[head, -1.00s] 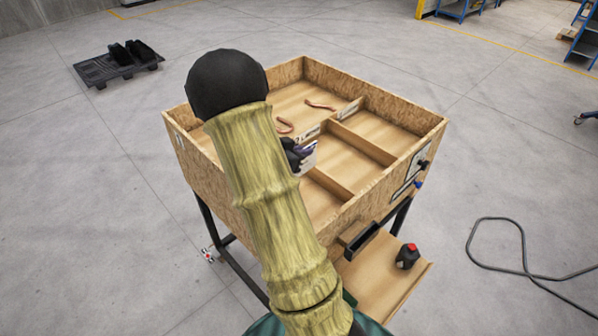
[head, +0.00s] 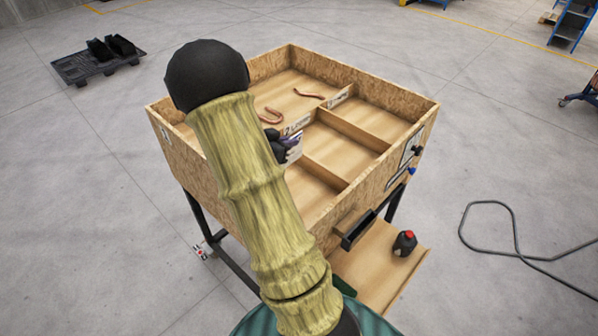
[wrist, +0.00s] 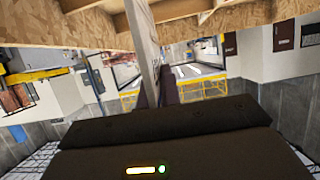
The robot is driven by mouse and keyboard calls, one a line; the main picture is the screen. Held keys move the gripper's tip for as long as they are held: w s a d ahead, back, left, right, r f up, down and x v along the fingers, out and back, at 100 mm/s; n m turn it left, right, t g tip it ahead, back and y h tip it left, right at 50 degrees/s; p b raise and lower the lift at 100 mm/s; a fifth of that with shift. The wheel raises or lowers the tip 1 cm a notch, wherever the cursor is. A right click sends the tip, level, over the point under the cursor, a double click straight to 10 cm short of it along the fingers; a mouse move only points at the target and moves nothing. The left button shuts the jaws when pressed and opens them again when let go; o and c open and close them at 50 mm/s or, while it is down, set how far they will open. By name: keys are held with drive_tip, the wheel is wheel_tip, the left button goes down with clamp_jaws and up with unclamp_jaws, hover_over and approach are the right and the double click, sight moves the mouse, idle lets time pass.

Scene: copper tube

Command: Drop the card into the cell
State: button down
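My gripper (head: 277,148) is a dark shape just past my arm, over the wooden box near its middle divider. A white and purple card (head: 294,152) stands out from its fingers on the right. In the wrist view the card (wrist: 145,48) is a thin pale upright sheet, seen nearly edge-on, at the gripper body (wrist: 160,130). The box's right half is split into cells by low dividers. The middle cell (head: 338,146) and near cell (head: 308,193) look empty. The card appears above the cell floors.
Two copper tubes (head: 309,94) lie in the box's left half. White labels (head: 341,97) sit on the middle divider. The box has high chipboard walls (head: 370,195).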

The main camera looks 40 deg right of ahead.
drive_tip(key=shift+f+b, duration=1.35)
drive_tip(key=shift+f, duration=0.55)
drive_tip(key=c, duration=1.5)
unclamp_jaws()
drive_tip(key=shift+c, duration=0.2)
drive_tip(key=shift+a, duration=0.1)
drive_tip(key=b+v, duration=0.4)
drive_tip(key=v, duration=1.3)
drive_tip(key=shift+a, duration=0.1)
